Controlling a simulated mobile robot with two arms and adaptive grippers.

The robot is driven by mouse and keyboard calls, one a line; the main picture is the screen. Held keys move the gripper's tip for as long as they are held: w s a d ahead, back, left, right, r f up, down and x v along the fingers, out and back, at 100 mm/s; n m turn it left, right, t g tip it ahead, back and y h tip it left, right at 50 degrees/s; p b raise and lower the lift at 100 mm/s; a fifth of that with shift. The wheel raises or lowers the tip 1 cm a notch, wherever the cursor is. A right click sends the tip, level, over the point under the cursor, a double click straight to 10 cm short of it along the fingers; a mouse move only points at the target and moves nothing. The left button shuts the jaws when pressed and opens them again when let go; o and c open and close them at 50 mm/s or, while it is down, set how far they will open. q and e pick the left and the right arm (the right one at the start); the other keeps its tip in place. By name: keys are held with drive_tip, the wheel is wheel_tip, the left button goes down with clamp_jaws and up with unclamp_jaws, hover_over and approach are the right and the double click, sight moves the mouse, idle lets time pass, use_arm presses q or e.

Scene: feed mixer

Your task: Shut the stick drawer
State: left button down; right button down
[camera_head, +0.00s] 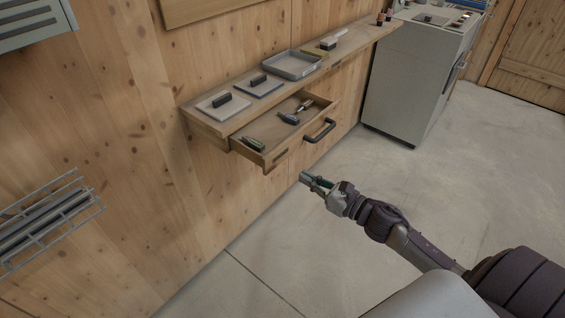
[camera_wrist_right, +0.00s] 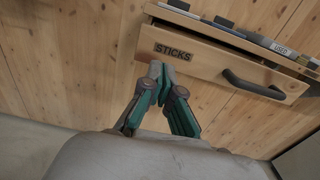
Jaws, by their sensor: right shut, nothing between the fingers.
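The stick drawer (camera_head: 274,157) is a wooden drawer under a wall shelf, pulled open, with a dark bar handle (camera_head: 320,131) on its front. My right gripper (camera_head: 304,178) is shut and empty, in front of and below the drawer front in the head view. In the wrist view its fingertips (camera_wrist_right: 156,68) appear just under the label; I cannot tell whether they touch. My left gripper is out of view.
The wooden shelf (camera_head: 208,121) above the drawer holds flat plates with dark handles, a grey tray (camera_head: 292,65) and a brush (camera_head: 333,39). A grey cabinet (camera_head: 411,80) stands to the right. A wire rack (camera_head: 48,220) hangs at left. The floor in front is clear.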

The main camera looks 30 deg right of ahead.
sight(275, 160)
drive_tip(key=p+x, duration=0.1)
drive_tip(key=x, duration=0.6)
drive_tip(key=shift+w+p, duration=0.3)
drive_tip(key=shift+w, duration=0.1)
drive_tip(key=shift+w+a, duration=0.25)
drive_tip(key=shift+w, duration=0.15)
